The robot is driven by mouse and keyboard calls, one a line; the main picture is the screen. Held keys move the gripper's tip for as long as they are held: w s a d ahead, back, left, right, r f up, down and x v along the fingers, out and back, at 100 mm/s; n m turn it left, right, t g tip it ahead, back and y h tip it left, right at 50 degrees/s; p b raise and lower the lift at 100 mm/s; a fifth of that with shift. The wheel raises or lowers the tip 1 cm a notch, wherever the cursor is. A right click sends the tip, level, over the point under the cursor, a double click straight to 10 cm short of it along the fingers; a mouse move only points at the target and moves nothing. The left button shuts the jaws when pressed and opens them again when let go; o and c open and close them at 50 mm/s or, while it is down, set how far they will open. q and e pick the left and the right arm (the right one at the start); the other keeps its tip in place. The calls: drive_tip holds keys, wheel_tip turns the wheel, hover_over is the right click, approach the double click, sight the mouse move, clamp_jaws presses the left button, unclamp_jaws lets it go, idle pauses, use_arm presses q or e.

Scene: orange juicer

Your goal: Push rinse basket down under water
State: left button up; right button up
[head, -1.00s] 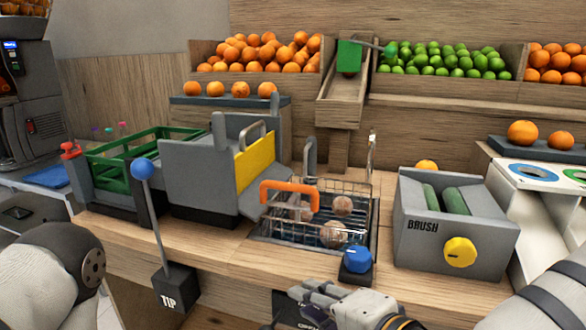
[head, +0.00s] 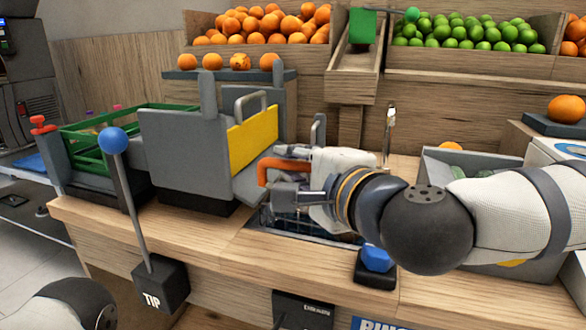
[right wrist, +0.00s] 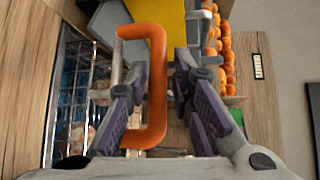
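The rinse basket has an orange handle (head: 270,170) at its left end, standing above the counter. My right gripper (head: 279,171) is at this handle. In the right wrist view its fingers (right wrist: 152,85) are spread on either side of the orange handle's (right wrist: 157,95) long bar, with gaps showing, so it is open. The basket's wire mesh (right wrist: 77,100) shows at the left of that view, with some round brownish items in it. In the head view my right arm covers most of the basket and the sink (head: 300,229). My left gripper is out of view.
A grey unit with a yellow panel (head: 252,138) stands close left of the handle. A blue knob (head: 377,258) is in front of the sink. The TIP lever (head: 133,200) rises at the front left.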

drive_tip(key=shift+w+a, duration=0.1)
drive_tip(key=shift+w, duration=0.1)
drive_tip(key=shift+c, duration=0.5)
clamp_jaws()
wheel_tip(320, 180, down, 11)
drive_tip(key=b, duration=0.3)
drive_tip(key=shift+s+f, duration=0.1)
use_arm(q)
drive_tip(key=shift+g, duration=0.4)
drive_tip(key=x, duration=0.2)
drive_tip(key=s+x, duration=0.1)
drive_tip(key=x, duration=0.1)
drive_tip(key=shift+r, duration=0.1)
use_arm(e)
drive_tip(key=shift+o, duration=0.5)
unclamp_jaws()
